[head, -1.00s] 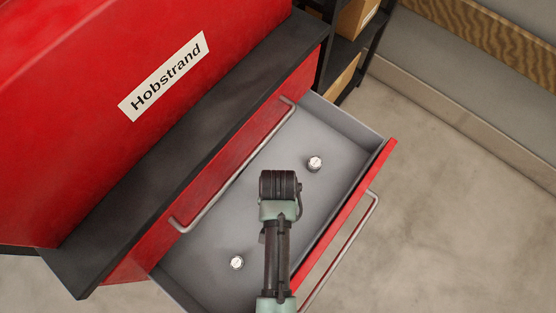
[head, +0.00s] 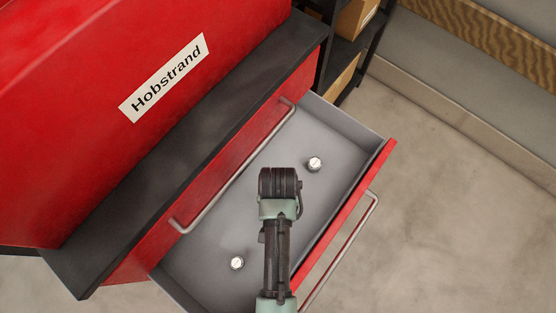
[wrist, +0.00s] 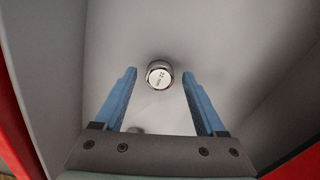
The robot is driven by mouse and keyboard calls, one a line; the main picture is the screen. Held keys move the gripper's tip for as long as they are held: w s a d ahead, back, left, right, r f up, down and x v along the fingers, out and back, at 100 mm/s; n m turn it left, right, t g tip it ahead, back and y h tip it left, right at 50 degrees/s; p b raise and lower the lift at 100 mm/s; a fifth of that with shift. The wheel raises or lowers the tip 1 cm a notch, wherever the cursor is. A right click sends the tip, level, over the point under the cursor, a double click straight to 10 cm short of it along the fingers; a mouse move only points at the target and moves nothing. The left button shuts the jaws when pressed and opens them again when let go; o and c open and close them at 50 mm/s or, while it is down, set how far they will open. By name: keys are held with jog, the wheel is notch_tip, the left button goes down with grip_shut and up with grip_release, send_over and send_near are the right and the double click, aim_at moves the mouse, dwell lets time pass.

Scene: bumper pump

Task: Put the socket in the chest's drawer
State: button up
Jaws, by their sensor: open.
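The red chest (head: 200,180) has its grey-lined drawer (head: 345,125) pulled out. Two small silver sockets lie on the drawer floor: one socket (head: 314,164) toward the far right end, the other socket (head: 237,262) toward the near left end. In the wrist view, my gripper (wrist: 160,75) is open, its blue fingers apart. One silver socket (wrist: 159,75) with a marked face shows between the fingertips, with clear space on both sides; I cannot tell its depth or which of the two it is. In the head view, my wrist hides the fingers and the drawer's middle.
A closed upper drawer with a long bar handle (head: 235,170) sits beneath the black chest top (head: 190,150). The open drawer's red front (head: 365,190) has a bar handle (head: 350,235). A dark shelf with boxes (head: 355,18) stands behind. The floor (head: 460,220) at right is clear.

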notch_tip(320, 180, up, 10)
jog(key=p, duration=0.1)
jog(key=shift+r, duration=0.25)
dwell(0.4)
